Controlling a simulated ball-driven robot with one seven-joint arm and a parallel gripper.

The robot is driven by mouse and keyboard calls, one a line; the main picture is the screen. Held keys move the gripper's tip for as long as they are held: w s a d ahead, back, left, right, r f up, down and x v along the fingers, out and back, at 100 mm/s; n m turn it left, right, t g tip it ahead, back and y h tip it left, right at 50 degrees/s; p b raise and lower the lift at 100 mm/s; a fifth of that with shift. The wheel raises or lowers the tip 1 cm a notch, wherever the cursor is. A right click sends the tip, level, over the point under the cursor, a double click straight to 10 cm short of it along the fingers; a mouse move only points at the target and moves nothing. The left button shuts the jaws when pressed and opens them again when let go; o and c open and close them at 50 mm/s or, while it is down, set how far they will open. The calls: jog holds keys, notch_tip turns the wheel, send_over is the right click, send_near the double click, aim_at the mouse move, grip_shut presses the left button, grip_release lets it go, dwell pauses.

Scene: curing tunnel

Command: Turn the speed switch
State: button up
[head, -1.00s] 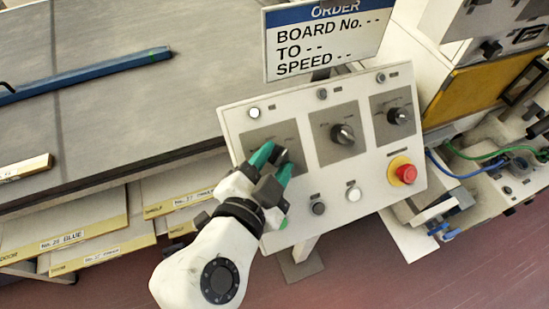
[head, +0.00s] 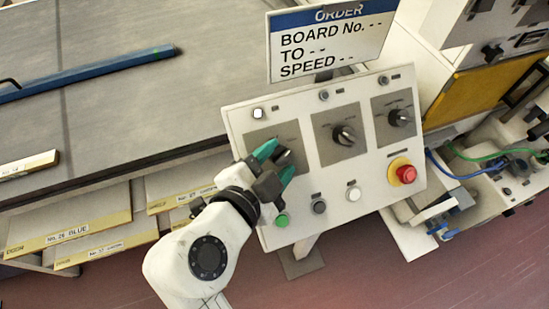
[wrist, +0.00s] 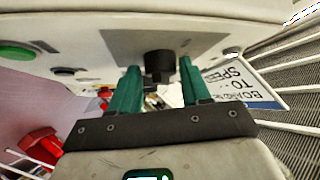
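A tilted pale control panel (head: 335,195) carries three dark rotary knobs on grey plates: the left knob (head: 284,157), the middle knob (head: 343,135) and the right knob (head: 399,117). Their labels are too small to read, so I cannot tell which is the speed switch. My gripper (head: 277,162) is at the left knob, with its green fingers apart. In the wrist view the knob (wrist: 158,66) shows between the fingertips of my gripper (wrist: 160,75), with a gap visible on both sides. The fingers partly hide the left plate in the head view.
The panel also has a red stop button (head: 406,174), a green button (head: 281,220), a white button (head: 353,194) and a black button (head: 319,206). An order sign (head: 330,40) stands behind it, its fields showing dashes. A grey table (head: 110,100) and labelled boards (head: 80,233) are left.

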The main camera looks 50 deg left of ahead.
jog(key=shift+o, duration=1.4)
jog(key=shift+r, duration=0.1)
jog(key=b+v, duration=0.1)
jog(key=v, duration=0.9)
jog(key=shift+s+b, duration=0.3)
jog(key=shift+s, duration=0.1)
jog(key=shift+d, duration=0.15)
